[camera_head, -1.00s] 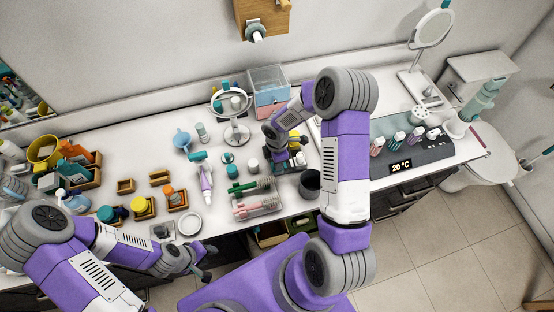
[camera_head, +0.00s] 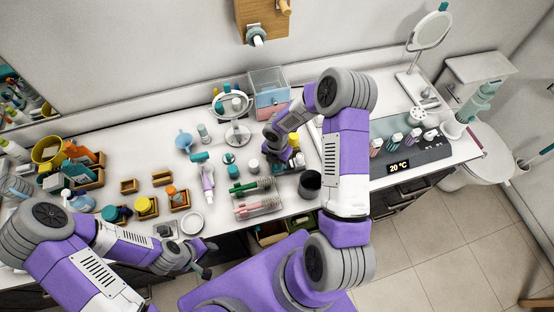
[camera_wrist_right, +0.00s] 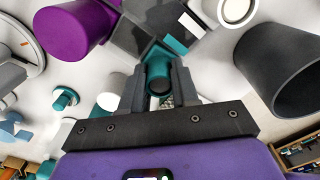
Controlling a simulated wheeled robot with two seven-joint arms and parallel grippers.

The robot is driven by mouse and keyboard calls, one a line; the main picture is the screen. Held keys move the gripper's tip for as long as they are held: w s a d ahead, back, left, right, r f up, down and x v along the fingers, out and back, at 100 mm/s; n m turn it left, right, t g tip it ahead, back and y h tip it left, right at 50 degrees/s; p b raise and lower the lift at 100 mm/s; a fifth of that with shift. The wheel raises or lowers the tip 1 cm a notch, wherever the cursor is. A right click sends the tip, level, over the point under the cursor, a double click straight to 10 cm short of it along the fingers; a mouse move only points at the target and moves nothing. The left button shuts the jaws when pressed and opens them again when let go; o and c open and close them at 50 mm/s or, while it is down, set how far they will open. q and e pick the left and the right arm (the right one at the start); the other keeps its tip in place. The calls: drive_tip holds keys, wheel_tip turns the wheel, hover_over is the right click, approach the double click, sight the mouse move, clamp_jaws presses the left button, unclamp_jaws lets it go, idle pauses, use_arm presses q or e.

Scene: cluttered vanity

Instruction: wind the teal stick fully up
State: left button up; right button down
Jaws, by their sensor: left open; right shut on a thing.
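In the right wrist view a teal stick (camera_wrist_right: 158,62), a short cylinder with a dark round end, sits between the two dark fingers of my right gripper (camera_wrist_right: 158,86), which is shut on it. A teal square-edged piece and a dark block adjoin it at the far side. In the head view my right gripper (camera_head: 272,160) is low over the middle of the counter, and its own wrist hides the stick. My left gripper (camera_head: 204,268) is open and empty at the counter's front edge. How far the stick is wound up cannot be told.
A dark grey cup (camera_head: 309,184) stands close right of my right gripper; a purple cup (camera_wrist_right: 76,28) shows in the wrist view. A round mirror (camera_head: 236,112) stands behind, and a rack with green and pink brushes (camera_head: 258,206) lies in front. Bottles and boxes crowd the left.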

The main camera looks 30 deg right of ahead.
drive_tip(key=shift+n+p, duration=0.75)
drive_tip(key=shift+n, duration=1.75)
drive_tip(key=c, duration=0.8)
unclamp_jaws()
wheel_tip(320, 180, up, 8)
drive_tip(key=shift+f+p, duration=0.2)
drive_tip(key=shift+p, duration=0.15)
drive_tip(key=shift+f, duration=0.1)
